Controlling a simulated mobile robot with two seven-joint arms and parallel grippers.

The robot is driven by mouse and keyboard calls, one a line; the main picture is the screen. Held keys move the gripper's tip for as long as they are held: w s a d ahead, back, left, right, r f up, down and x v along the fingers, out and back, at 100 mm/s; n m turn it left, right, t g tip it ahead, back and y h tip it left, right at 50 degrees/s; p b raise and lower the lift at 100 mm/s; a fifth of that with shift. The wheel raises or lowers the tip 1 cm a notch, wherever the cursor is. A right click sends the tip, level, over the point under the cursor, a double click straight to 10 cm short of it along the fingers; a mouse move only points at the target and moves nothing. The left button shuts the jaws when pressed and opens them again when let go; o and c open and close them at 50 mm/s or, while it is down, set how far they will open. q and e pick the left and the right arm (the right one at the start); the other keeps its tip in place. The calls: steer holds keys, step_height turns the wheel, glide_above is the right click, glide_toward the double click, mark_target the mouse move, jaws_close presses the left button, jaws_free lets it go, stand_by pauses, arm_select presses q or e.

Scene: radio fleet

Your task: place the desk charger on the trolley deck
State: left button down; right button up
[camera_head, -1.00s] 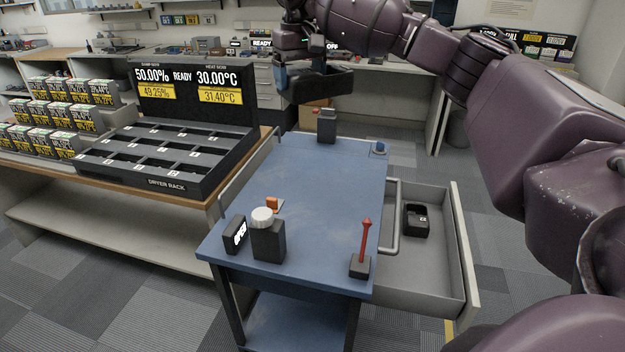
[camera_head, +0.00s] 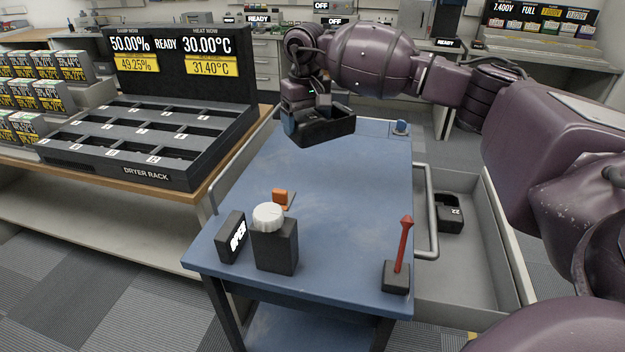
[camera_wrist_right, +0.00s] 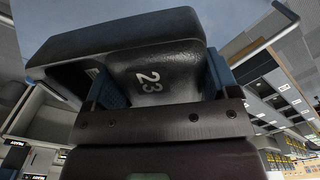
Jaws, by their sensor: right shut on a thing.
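The desk charger (camera_head: 325,128) is a black open cup-like block, held over the far end of the blue trolley deck (camera_head: 340,215). My right gripper (camera_head: 303,118) is shut on its wall. The charger looks a little above the deck; the exact gap cannot be told. My left gripper is not in view.
On the deck's near part stand a black box with a white knob (camera_head: 275,245), a small sign (camera_head: 231,237), an orange piece (camera_head: 280,196) and a red stick on a black base (camera_head: 397,275). An open drawer (camera_head: 480,265) holds charger 22 (camera_head: 449,213).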

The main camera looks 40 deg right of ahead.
step_height(320, 180, down, 17)
steer(key=shift+r+b, duration=0.1)
steer(key=shift+b, duration=0.6)
steer(key=shift+f, duration=0.35)
steer(key=shift+f, duration=0.2)
steer(key=o, duration=0.8)
steer(key=shift+o, duration=0.9)
steer(key=shift+r, duration=0.1)
